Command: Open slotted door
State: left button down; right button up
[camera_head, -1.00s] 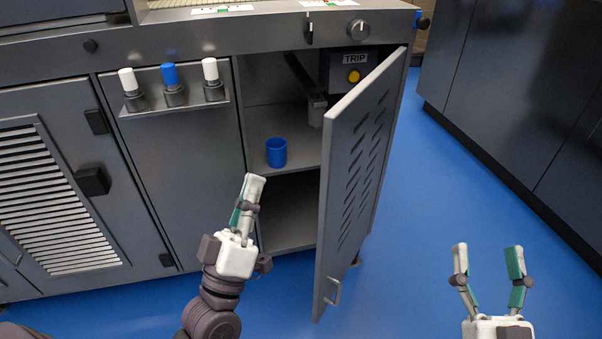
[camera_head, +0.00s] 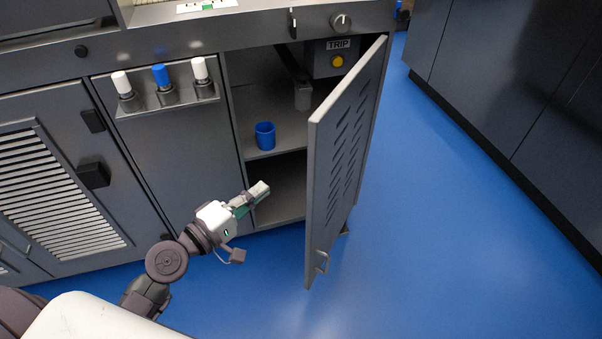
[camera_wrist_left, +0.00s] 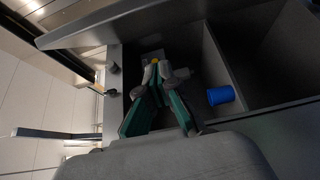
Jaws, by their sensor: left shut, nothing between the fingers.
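The slotted door (camera_head: 346,150) is a grey panel with rows of slanted slots and a small handle (camera_head: 321,262) low on its free edge. It stands wide open, swung out from the right side of the cabinet opening. My left gripper (camera_head: 260,190) is shut and empty, in front of the lower part of the opening, left of the door and apart from it. In the left wrist view its fingers (camera_wrist_left: 158,70) come together at the tips. My right gripper is out of the head view.
A blue cup (camera_head: 265,136) stands on the cabinet's shelf (camera_head: 285,138); it also shows in the left wrist view (camera_wrist_left: 221,95). A TRIP box with a yellow button (camera_head: 337,62) sits inside at upper right. Blue floor (camera_head: 460,220) is clear right of the door.

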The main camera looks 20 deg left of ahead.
pick_arm(q)
jog(key=w+d+p, duration=0.2)
jog(key=w+d, duration=0.4)
jog(key=d, duration=0.1)
jog(key=shift+w+d, duration=0.15)
jog(key=shift+d, duration=0.05)
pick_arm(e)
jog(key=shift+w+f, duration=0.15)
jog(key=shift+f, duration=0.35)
